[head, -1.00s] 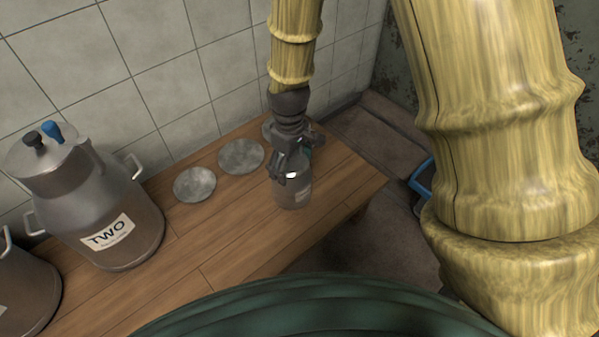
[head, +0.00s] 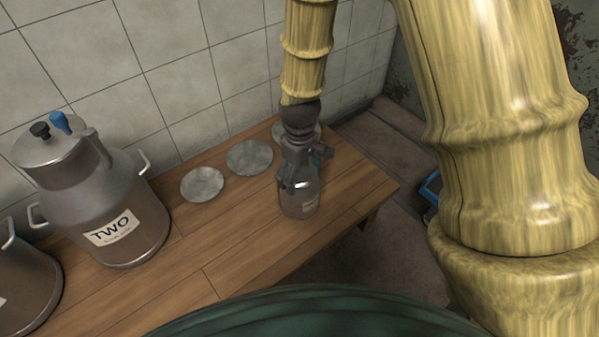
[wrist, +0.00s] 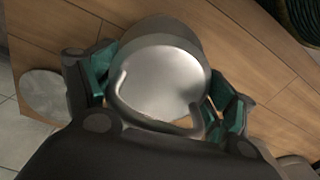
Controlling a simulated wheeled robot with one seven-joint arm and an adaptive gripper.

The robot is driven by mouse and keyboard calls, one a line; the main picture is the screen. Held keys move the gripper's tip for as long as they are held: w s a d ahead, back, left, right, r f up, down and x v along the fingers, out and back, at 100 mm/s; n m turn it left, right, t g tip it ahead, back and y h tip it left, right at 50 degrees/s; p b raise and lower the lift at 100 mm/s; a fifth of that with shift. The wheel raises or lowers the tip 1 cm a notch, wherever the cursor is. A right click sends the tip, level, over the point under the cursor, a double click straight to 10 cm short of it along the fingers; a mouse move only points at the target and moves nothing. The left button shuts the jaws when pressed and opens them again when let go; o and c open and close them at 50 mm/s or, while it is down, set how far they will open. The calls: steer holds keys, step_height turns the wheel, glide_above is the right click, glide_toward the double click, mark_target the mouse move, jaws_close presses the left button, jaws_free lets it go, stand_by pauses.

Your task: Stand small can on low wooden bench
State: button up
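The small can (head: 299,201) is a grey metal can with a white label, upright at the right part of the low wooden bench (head: 240,245). My gripper (head: 300,182) is over its top from above. In the wrist view the can's round lid (wrist: 160,78) and curved handle sit between my gripper's teal-padded fingers (wrist: 165,95), which close on both sides of it. The can's base appears at the bench top; I cannot tell whether it touches or hovers slightly.
A large can marked TWO (head: 105,205) stands at the left, with another large can (head: 25,285) beside it. Flat grey discs (head: 202,184) lie along the tiled wall. A blue-edged object (head: 430,190) is on the floor.

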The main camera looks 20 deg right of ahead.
steer(key=o, duration=0.3)
step_height(320, 180, up, 12)
steer(key=p, duration=0.5)
steer(key=shift+r+p, duration=0.1)
steer(key=shift+p, duration=0.3)
